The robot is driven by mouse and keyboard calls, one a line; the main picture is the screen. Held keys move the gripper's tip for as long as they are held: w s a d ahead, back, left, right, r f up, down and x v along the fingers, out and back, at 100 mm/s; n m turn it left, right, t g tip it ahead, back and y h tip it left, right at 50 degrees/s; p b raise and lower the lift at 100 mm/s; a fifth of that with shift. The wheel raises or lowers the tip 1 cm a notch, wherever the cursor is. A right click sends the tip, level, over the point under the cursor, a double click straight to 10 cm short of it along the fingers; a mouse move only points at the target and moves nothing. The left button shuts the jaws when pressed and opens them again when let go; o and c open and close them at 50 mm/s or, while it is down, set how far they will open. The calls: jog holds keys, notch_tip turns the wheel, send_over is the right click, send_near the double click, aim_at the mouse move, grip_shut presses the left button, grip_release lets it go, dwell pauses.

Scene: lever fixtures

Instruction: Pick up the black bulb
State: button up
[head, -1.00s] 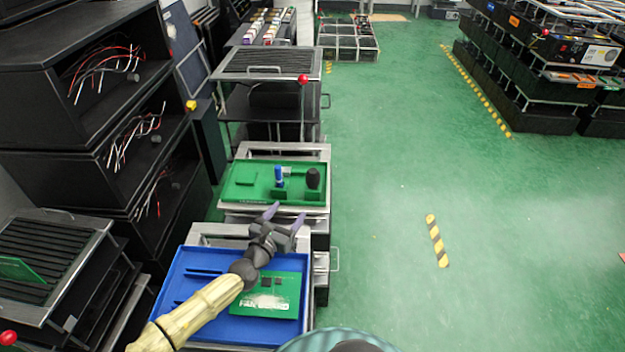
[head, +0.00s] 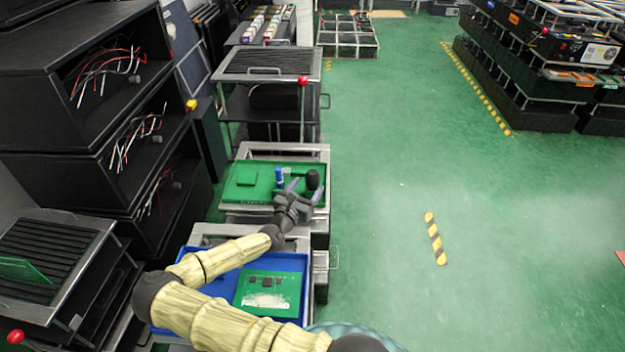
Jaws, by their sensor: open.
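The black bulb (head: 312,179) stands upright at the right end of the green board (head: 243,192) on the far cart. A blue cylinder (head: 279,177) stands just left of it. My gripper (head: 305,188) is open at the board's front right, with its fingers reaching toward the bulb. One finger shows left of the bulb and the other at its lower right. The fingers hide the bulb's lower part and its base. I cannot tell whether they touch it.
A blue tray (head: 185,256) with a green circuit board (head: 270,290) lies on the nearer cart, under my arm. Black shelves with wires (head: 110,150) stand at the left. A lever with a red knob (head: 303,81) rises behind the far cart.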

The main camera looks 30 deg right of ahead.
aim_at(309, 182)
jog(key=shift+r+p+x, duration=0.15)
jog(key=shift+p+x, duration=0.15)
jog(key=shift+x, duration=1)
jog(key=shift+r+p+x, duration=0.15)
jog(key=shift+p+x, duration=0.15)
jog(key=shift+x, duration=1)
jog(key=c, duration=1.1)
jog(key=shift+r, duration=0.1)
notch_tip(309, 182, up, 10)
jog(key=shift+f+p, duration=0.1)
jog(key=shift+p, duration=0.2)
